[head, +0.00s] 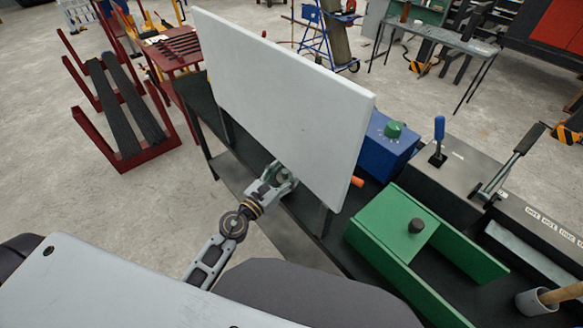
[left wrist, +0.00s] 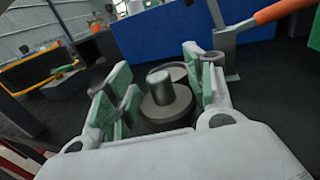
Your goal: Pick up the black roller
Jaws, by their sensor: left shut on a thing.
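My left gripper (head: 284,175) is at the edge of the dark bench, close to the lower edge of a large white panel. In the left wrist view its green-padded fingers (left wrist: 160,88) are closed around a dark grey-black round piece with a narrower stub, which looks like the black roller (left wrist: 168,105). The roller's lower part is hidden by the gripper's body. In the head view the roller is mostly hidden by the fingers. My right gripper is in neither view.
The white panel (head: 285,95) stands upright just beyond the gripper. A blue box (head: 388,148) and a green box with a black knob (head: 416,226) stand to the right.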

